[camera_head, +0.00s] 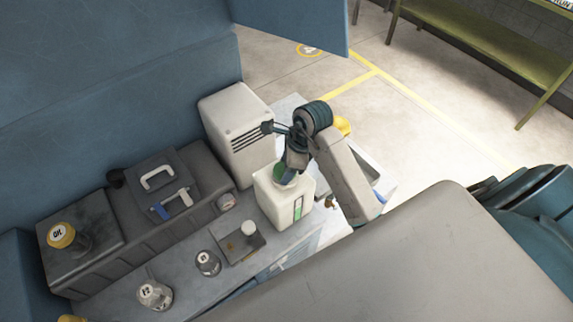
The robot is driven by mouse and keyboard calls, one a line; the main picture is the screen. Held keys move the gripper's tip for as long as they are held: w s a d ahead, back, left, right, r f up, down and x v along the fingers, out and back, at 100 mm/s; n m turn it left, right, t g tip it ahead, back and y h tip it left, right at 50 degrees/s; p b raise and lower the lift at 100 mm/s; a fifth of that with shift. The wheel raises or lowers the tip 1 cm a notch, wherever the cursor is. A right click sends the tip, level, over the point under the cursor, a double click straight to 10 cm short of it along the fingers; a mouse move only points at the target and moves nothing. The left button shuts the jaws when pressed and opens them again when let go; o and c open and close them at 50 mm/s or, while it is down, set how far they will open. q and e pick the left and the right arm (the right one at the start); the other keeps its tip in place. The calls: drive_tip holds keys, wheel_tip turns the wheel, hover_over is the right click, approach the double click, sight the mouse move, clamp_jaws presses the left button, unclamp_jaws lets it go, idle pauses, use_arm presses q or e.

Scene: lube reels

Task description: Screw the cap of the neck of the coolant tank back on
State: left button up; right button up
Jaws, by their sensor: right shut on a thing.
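The coolant tank (270,201) is a white, boxy container with a green level strip on its front. It stands upright on the bench in the middle of the view. My right gripper (288,168) comes down over its top and is shut on the green cap (283,175). The cap is at the tank's neck. The fingers partly cover the cap and hide the neck, so I cannot tell whether the cap sits on the threads. My left gripper is not in view.
A white vented box (238,129) stands just behind the tank.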

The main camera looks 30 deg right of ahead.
drive_tip(key=m, duration=0.3)
drive_tip(key=shift+t+h, duration=0.3)
drive_tip(key=shift+t, duration=0.1)
drive_tip(key=o, duration=1.1)
drive_tip(key=shift+o, duration=0.6)
drive_tip(key=shift+o, duration=1.1)
